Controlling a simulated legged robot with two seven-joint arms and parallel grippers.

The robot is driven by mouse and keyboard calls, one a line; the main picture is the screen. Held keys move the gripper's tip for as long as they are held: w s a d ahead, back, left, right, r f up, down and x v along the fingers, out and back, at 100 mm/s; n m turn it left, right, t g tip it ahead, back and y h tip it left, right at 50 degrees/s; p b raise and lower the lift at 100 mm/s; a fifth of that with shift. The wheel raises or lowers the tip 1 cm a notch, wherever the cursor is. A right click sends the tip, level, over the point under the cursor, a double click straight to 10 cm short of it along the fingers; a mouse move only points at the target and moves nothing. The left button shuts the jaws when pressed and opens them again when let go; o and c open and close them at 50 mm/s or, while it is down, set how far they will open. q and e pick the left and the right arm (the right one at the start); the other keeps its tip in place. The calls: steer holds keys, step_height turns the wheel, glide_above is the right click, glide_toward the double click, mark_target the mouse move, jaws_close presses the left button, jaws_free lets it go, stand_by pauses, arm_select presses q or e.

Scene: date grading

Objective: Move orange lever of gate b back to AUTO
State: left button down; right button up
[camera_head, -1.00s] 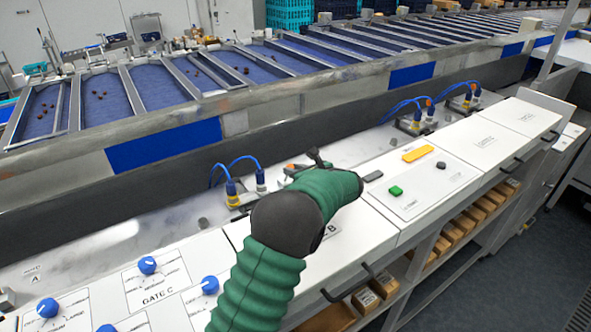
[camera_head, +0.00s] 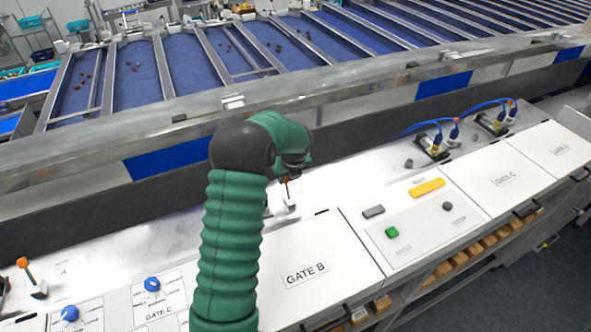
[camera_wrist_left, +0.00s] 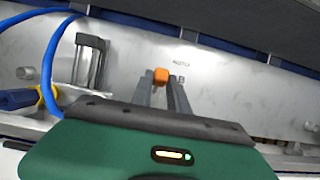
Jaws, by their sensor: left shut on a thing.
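The orange lever tip of gate B (camera_wrist_left: 161,77) shows in the left wrist view between the fingers of my left gripper (camera_wrist_left: 163,84), beside a small label plate with a B. My left gripper is shut on it. The lever's lower shaft is hidden by the fingers and wrist housing. In the head view my green left arm bends over the metal ledge behind the GATE B panel (camera_head: 318,252) and hides most of the gripper and lever. The lever's exact setting cannot be read. My right gripper is out of view.
Another orange lever (camera_head: 22,262) stands at the far left, by a label A. A blue cable (camera_wrist_left: 50,65) and a metal bracket (camera_wrist_left: 88,62) lie left of the gripper in the wrist view. A button panel (camera_head: 415,222) sits right of GATE B.

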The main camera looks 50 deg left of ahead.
arm_select(q)
steer(key=shift+s+a+f+h, duration=0.1)
steer(key=shift+a+f+h, duration=0.15)
steer(key=shift+a+h, duration=0.25)
steer(key=shift+a+f, duration=0.15)
steer(key=shift+a, duration=0.15)
steer(key=shift+w+d+g+h, duration=0.15)
steer(key=shift+w+g+h, duration=0.25)
steer(key=shift+h, duration=0.1)
steer(key=shift+s+a, duration=0.15)
steer(key=shift+a, duration=0.05)
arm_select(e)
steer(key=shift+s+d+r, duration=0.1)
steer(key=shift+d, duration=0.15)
